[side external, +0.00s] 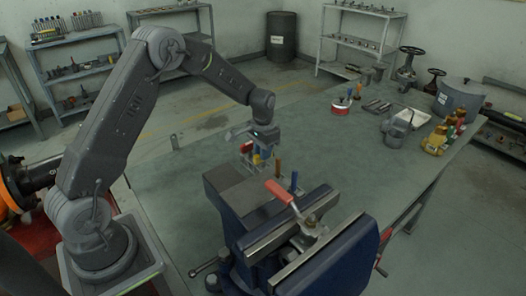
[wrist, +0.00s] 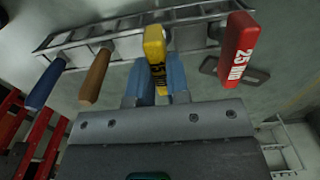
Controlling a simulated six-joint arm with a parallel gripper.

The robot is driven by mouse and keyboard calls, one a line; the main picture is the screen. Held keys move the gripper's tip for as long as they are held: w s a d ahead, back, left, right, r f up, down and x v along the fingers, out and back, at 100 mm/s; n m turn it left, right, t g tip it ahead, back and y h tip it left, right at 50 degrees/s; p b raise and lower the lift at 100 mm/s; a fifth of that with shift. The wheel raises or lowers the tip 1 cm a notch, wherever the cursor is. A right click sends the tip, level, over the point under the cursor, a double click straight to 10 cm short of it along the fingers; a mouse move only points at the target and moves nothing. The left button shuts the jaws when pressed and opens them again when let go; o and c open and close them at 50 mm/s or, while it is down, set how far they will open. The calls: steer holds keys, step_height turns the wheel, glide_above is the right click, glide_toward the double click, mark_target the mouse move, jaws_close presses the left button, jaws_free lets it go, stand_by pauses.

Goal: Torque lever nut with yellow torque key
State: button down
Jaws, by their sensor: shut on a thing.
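My gripper (wrist: 158,83) has its two blue fingers shut around the handle of the yellow torque key (wrist: 155,50). The key is at the metal tool rack (wrist: 125,28); its lower end is hidden, so I cannot tell whether it is still seated there. In the side external view my gripper (side external: 257,150) is over the rack, just behind the vise. A valve part with a red-handled lever (side external: 280,191) is in the blue vise (side external: 335,262). The lever nut (side external: 310,220) appears near the lever's lower end, too small to make out well.
A red torque key (wrist: 238,50) is right of the yellow one at the rack. Brown-handled (wrist: 96,77) and blue-handled (wrist: 48,80) tools are to its left. The vise stands close in front of the rack. The bench (side external: 185,205) is clear to the left.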

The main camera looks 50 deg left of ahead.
steer(key=shift+r, duration=3.05)
step_height(320, 180, up, 28)
steer(key=r, duration=0.1)
steer(key=s+d+r+m, duration=0.1)
steer(key=s+d+m, duration=0.15)
steer(key=d, duration=0.85)
steer(key=s+d+r+m, duration=0.15)
steer(key=s+d, duration=0.25)
steer(key=d, duration=0.8)
steer(key=s+d+f+m, duration=0.2)
steer(key=s+d+m, duration=0.2)
steer(key=s+d, duration=0.9)
step_height(320, 180, down, 6)
steer(key=shift+f, duration=0.25)
